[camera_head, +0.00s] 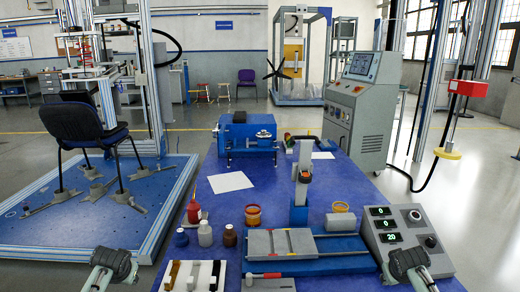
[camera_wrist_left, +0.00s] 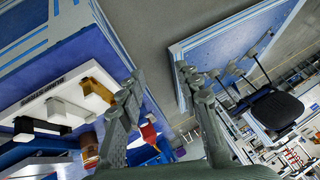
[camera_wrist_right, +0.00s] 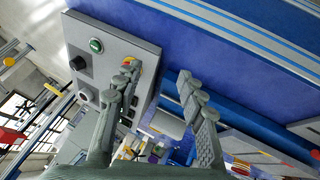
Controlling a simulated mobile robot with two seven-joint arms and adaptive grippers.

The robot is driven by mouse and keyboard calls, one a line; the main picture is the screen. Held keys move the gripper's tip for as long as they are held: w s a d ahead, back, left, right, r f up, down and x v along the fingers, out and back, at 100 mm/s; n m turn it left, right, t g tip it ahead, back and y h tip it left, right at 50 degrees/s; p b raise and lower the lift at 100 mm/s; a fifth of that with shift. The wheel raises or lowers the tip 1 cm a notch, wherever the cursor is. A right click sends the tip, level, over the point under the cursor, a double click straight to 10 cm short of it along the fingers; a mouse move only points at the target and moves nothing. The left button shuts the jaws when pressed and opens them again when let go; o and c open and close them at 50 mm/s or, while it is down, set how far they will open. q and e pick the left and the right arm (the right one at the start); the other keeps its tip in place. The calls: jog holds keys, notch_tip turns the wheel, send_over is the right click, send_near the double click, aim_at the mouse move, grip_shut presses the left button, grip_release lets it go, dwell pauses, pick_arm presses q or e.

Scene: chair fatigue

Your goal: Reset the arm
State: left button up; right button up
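My left gripper (camera_head: 108,268) is at the bottom left of the head view, near the table's front left corner. In the left wrist view its two fingers (camera_wrist_left: 160,80) stand apart with nothing between them. My right gripper (camera_head: 410,266) is at the bottom right of the head view, in front of the grey control box (camera_head: 408,237). In the right wrist view its fingers (camera_wrist_right: 158,75) are apart and empty, and one finger overlaps the box in the picture. I cannot tell whether it touches the box.
The blue table (camera_head: 230,205) holds several bottles, a white tray (camera_head: 178,272) with blocks, a grey plate fixture (camera_head: 290,243), a blue upright device (camera_head: 299,200) and a blue machine (camera_head: 250,138). An office chair (camera_head: 85,125) stands on a test platform (camera_head: 70,225) at left.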

pick_arm(q)
jog(key=s+d+f+g, duration=0.1)
jog(key=s+d+f, duration=0.2)
jog(key=s, duration=0.8)
jog(key=s+d+f+g+h, duration=0.1)
jog(key=s+d+f, duration=0.3)
jog(key=s, duration=0.7)
jog(key=s+d+f+g+h, duration=0.1)
jog(key=s+d+f, duration=0.3)
jog(key=s+f, duration=0.3)
jog(key=s, duration=0.5)
jog(key=shift+m, duration=0.4)
pick_arm(e)
jog(key=s+a+f+g, duration=0.1)
jog(key=s+a+f, duration=0.2)
jog(key=s, duration=0.8)
jog(key=s+a+f+g+y, duration=0.1)
jog(key=s+a+f, duration=0.3)
jog(key=s, duration=0.7)
jog(key=s+a+f+g+y, duration=0.1)
jog(key=s+a+f, duration=0.3)
jog(key=s+f, duration=0.3)
jog(key=s, duration=0.5)
jog(key=shift+a+n+g, duration=0.15)
jog(key=shift+n+g, duration=0.15)
jog(key=shift+n, duration=0.1)
